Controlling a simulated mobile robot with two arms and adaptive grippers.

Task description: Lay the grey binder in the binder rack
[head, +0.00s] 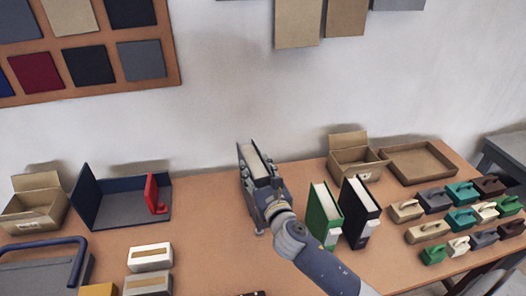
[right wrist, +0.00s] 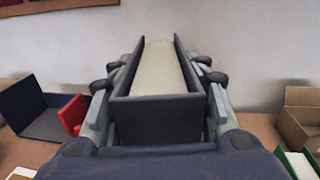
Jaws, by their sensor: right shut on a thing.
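The grey binder (head: 248,160) is in the middle of the head view, spine toward my arm and white pages between its covers. My right gripper (head: 264,190) is shut on it. In the right wrist view the fingers press both sides of the binder (right wrist: 155,118), with its pages running away from the camera. I cannot tell whether its bottom touches the table. A dark blue open-fronted holder with a red upright divider, apparently the binder rack (head: 125,205), stands at the left and also shows in the right wrist view (right wrist: 32,108). My left gripper is not in view.
A green binder (head: 322,215) and a black binder (head: 358,210) stand right of my arm. Open cardboard boxes (head: 38,208) (head: 358,162), a shallow tray (head: 418,180) and several handled blocks (head: 435,202) line the sides. The table (head: 205,215) between rack and gripper is clear.

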